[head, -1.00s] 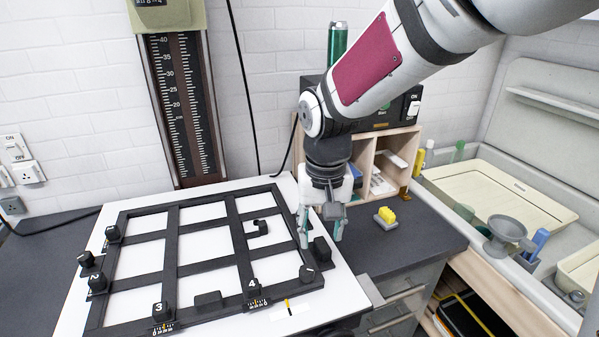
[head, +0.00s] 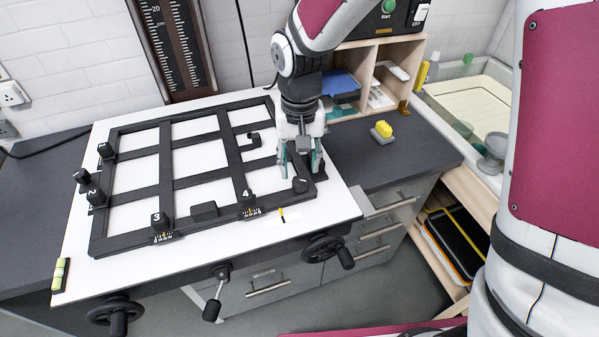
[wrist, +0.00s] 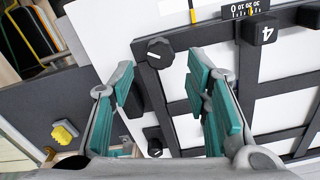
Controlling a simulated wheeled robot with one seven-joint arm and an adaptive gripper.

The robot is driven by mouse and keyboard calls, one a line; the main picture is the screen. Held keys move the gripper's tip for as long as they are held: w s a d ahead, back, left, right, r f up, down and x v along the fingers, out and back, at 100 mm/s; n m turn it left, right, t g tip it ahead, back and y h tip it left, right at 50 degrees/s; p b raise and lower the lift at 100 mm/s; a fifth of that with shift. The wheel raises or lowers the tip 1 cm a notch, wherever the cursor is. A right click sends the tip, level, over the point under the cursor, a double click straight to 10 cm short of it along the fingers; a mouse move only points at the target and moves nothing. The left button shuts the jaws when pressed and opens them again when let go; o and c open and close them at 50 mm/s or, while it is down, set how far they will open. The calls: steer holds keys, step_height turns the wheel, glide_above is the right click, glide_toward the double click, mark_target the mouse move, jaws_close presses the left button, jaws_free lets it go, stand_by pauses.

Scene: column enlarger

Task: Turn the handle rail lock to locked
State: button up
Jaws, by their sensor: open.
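The black easel frame (head: 105,245) lies on a white board. A round black knob with a white pointer line (head: 300,185) sits on its near right corner; it also shows in the wrist view (wrist: 160,52). A second, smaller knob with a white mark (wrist: 153,146) is further along the right side. I cannot tell which knob is the handle rail lock; no lock label is readable. My gripper (head: 300,171) points down over the right rail, open and empty, just behind the corner knob. In the wrist view my gripper (wrist: 160,82) has its teal fingers apart, with dark rail parts between them.
Numbered black sliders, such as 3 (head: 158,224) and 4 (head: 248,200), line the near edge. Handwheels (head: 328,249) and a crank (head: 215,291) hang below the board's front.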

mark_target(299, 180)
steer(key=shift+f+b, duration=0.7)
steer(key=shift+f, duration=1.2)
steer(key=shift+f, duration=0.15)
